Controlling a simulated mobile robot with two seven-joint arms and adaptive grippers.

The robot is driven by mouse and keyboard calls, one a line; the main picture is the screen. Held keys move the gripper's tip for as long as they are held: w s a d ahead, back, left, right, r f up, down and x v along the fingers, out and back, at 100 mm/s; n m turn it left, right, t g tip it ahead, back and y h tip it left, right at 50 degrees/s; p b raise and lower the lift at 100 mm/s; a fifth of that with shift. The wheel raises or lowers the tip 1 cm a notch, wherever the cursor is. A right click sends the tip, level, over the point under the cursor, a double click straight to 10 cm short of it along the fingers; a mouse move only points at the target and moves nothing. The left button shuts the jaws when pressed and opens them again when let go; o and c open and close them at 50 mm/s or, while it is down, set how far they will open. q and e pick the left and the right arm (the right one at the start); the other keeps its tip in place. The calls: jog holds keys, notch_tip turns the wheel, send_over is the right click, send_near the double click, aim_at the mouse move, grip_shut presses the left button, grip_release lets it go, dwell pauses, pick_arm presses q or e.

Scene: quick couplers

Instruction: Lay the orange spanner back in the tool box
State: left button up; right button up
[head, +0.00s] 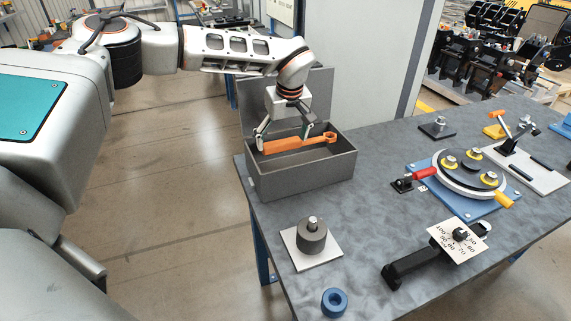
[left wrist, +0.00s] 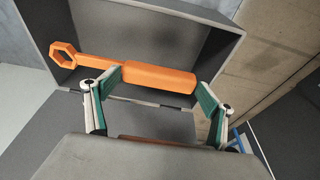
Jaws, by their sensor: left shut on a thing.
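The orange spanner (head: 295,144) lies level across the opening of the grey tool box (head: 305,176), its ring end to the right in the head view. My left gripper (head: 284,137) is above the box, pointing down, and is shut on the spanner with its fingers wide apart along the handle. In the left wrist view the spanner (left wrist: 152,77) shows at the green-padded fingertips of the gripper (left wrist: 160,90), its ring end at the left. I cannot tell whether the spanner touches the box floor. My right gripper is not in view.
The box's raised lid (head: 318,90) stands behind the gripper. On the table are a grey cylinder on a white plate (head: 312,238), a blue ring (head: 334,301), a round fixture with yellow parts (head: 470,172) and a black stand with a number card (head: 458,240). Bare tabletop lies right of the box.

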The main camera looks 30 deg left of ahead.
aim_at(284, 149)
pick_arm(q)
notch_tip(284, 149, down, 6)
jog(key=shift+r, duration=0.2)
notch_tip(284, 149, down, 4)
jog(key=shift+r+p, duration=0.2)
jog(key=shift+p, duration=0.55)
jog(key=o, duration=1.6)
jog(key=shift+f, duration=0.1)
jog(key=shift+b, duration=0.3)
